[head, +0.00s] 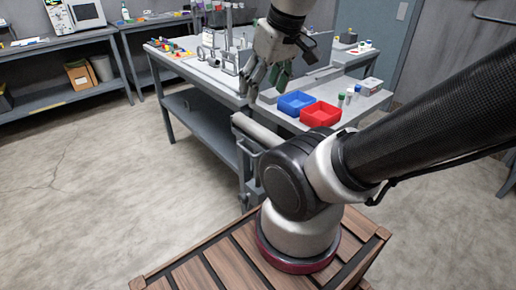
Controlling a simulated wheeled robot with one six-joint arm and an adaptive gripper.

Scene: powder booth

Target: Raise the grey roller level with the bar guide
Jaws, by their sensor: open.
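A pale grey roller (257,131) lies along the near end of the grey workbench, low beside its top, above a bracket on the bench leg. My gripper (262,88) hangs above the bench, pointing down, above and apart from the roller. Its fingers are open, and I see nothing held between them. A metal frame with upright rods (229,45) stands on the bench behind and left of my gripper. I cannot tell which part of it, if any, is the bar guide. My gripper and wrist hide part of the bench behind them.
A blue bin (296,103) and a red bin (320,115) sit right of my gripper on the bench. Small bottles (341,99) and a white box (371,85) stand beyond them. Small coloured parts (172,46) lie at the far left. Open floor (95,190) lies left.

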